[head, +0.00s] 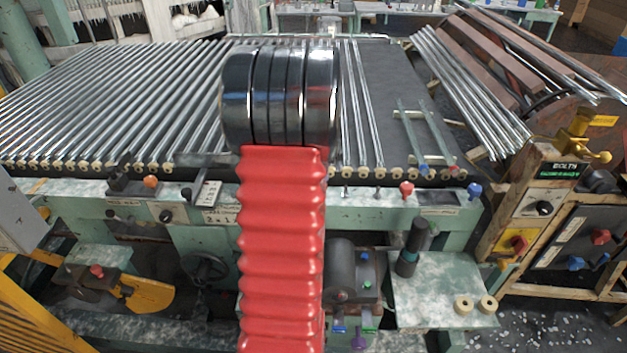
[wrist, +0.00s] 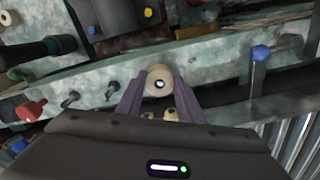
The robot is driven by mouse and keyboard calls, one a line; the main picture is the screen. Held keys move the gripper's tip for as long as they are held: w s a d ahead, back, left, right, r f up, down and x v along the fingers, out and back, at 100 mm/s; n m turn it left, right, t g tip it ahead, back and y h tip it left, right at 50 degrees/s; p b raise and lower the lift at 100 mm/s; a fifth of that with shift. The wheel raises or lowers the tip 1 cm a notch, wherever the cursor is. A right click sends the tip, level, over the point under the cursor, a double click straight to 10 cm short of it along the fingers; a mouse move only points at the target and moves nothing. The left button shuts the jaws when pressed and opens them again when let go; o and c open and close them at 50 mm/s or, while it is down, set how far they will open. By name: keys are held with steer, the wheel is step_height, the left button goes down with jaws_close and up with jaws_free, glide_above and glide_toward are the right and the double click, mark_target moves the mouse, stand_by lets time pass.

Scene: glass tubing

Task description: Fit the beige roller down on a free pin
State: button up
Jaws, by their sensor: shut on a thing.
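The beige roller (wrist: 160,81) shows end-on in the wrist view, between the purple fingertips of my gripper (wrist: 160,90), which is shut on it. A small bright spot shows in its dark hole; I cannot tell whether that is a pin tip or whether the roller touches the rail. Two bare metal pins stand left of it in the wrist view, a nearer one (wrist: 112,88) and a farther one (wrist: 70,98). They also show in the head view, as a left pin (head: 345,190) and a right pin (head: 378,192) on the green rail (head: 440,215). My arm hides the gripper and held roller in the head view.
A red knob (head: 407,188) and a blue knob (head: 474,190) stand right of the pins. Glass tubes (head: 110,100) cover the bed behind the rail. A blue-topped post (wrist: 262,52) rises right of my gripper.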

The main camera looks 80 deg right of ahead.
steer(key=shift+f, duration=0.15)
steer(key=o, duration=1.1)
steer(key=shift+o, duration=0.2)
step_height(320, 180, up, 14)
steer(key=shift+f, duration=0.2)
stand_by(0.8)
